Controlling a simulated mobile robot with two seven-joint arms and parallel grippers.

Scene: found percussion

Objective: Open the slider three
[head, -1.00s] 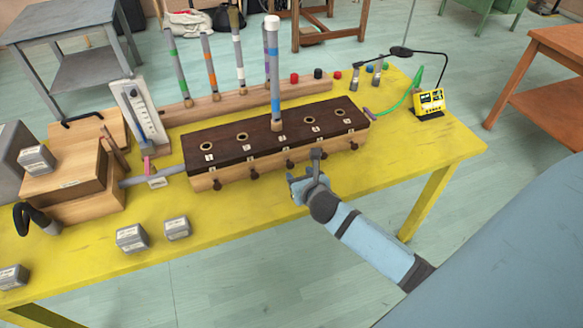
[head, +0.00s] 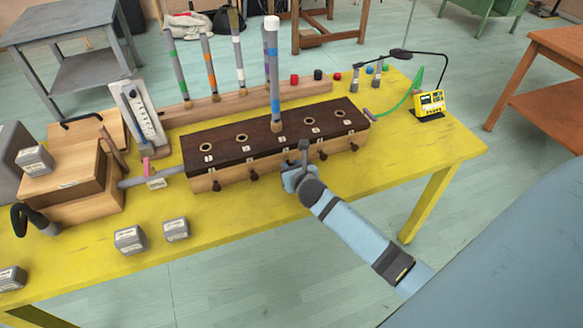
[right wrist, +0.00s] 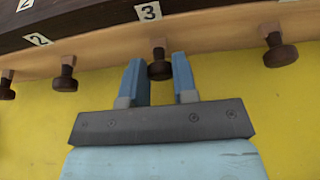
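The long dark-topped wooden box (head: 275,134) has round holes along its top and a row of dark slider knobs on its front edge. In the right wrist view the knob of slider three (right wrist: 160,66) is under the label 3 (right wrist: 148,11). My right gripper (right wrist: 159,72) is open, with one blue finger on each side of that knob. A small gap shows beside the knob, at least on the right. In the head view my right gripper (head: 304,148) is at the box's front and hides this knob. My left gripper is not in view.
Knob two (right wrist: 64,75) and another knob (right wrist: 279,50) flank knob three. A striped tube (head: 273,80) stands upright on the box. Grey blocks (head: 131,240) lie at the front left of the yellow table (head: 240,235). The table right of my arm is clear.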

